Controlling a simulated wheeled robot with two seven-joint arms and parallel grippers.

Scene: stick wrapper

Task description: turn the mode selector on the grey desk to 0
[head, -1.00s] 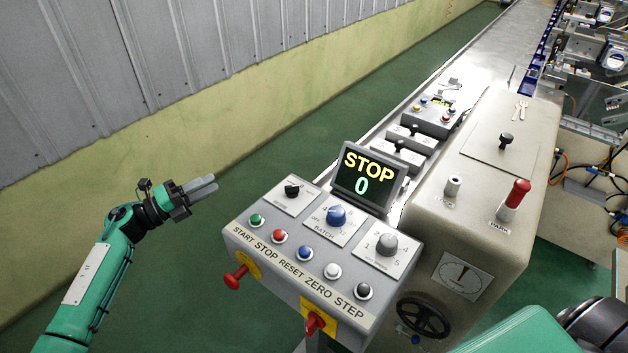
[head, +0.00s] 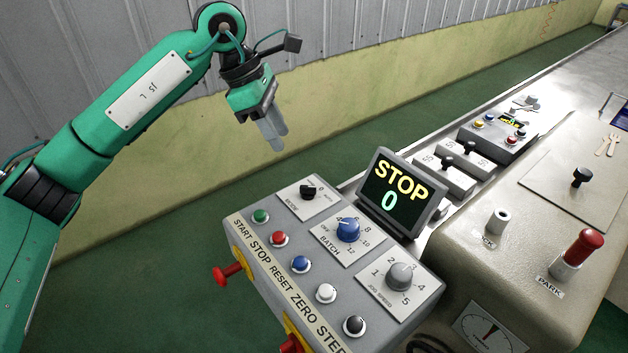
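The mode selector is a small black knob (head: 308,191) on a white plate at the far left corner of the grey desk (head: 250,251). A "0" and other small lettering show around it. The exact direction of its pointer is too small to tell. My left gripper (head: 274,136) hangs above and to the left of the knob, fingers pointing down, apart from the desk. Its two grey fingers lie close together with nothing between them. My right gripper is out of view.
The blue batch knob (head: 347,230), grey speed knob (head: 400,276) and a row of push buttons share the panel. A display (head: 401,193) reading "STOP 0" stands behind them. A beige cabinet with a red-topped lever (head: 583,248) is at the right.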

